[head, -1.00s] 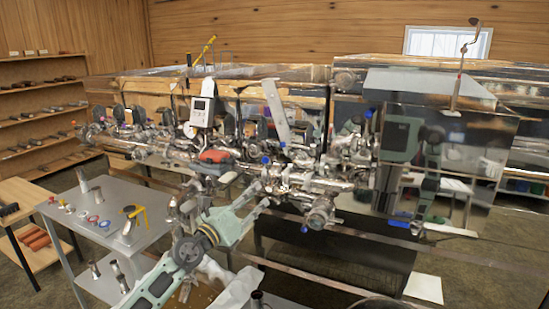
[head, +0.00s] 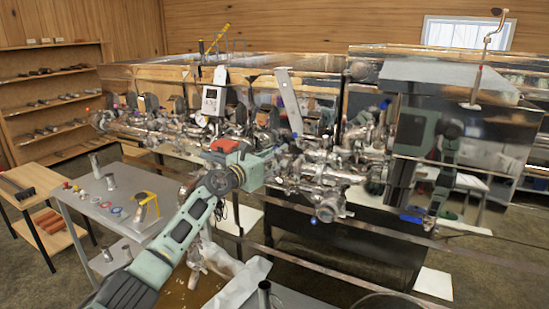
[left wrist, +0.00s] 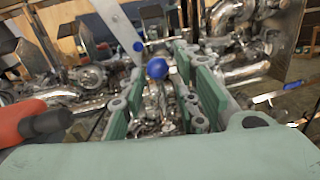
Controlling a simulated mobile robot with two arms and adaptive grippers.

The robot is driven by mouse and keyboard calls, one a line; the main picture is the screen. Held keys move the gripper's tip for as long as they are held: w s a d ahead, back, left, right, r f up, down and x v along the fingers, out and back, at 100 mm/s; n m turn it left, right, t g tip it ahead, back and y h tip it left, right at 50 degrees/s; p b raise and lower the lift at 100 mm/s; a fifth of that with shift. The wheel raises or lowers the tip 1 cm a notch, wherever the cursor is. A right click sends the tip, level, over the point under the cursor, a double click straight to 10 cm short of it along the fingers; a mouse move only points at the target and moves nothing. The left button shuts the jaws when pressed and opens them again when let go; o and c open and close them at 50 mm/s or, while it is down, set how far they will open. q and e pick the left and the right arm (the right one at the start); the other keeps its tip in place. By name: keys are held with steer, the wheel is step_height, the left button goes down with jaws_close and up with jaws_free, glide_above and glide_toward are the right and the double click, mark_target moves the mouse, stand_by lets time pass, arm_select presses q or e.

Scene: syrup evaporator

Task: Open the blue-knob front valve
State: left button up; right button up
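In the left wrist view a round blue knob (left wrist: 157,68) shows in the gap between the two green-padded fingers of my left gripper (left wrist: 165,95). The fingers stand apart, and I see no contact with the knob. A second blue knob (left wrist: 138,46) lies just beyond it. In the head view my left gripper (head: 280,157) is at the metal pipework on the evaporator's front; it hides part of the valves there. A small blue knob (head: 294,135) shows just above it.
A red-orange handle (head: 226,145) sits close to my left wrist, also in the left wrist view (left wrist: 22,121). Dense pipework (head: 325,180) surrounds the gripper. A grey table (head: 98,222) with small parts stands at left. A shiny steel panel (head: 470,150) at right reflects the surroundings.

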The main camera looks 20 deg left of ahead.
arm_select(q)
steer(key=shift+d, duration=0.1)
steer(key=shift+c, duration=0.4)
steer(key=shift+w, duration=0.1)
jaws_close()
steer(key=shift+f, duration=0.1)
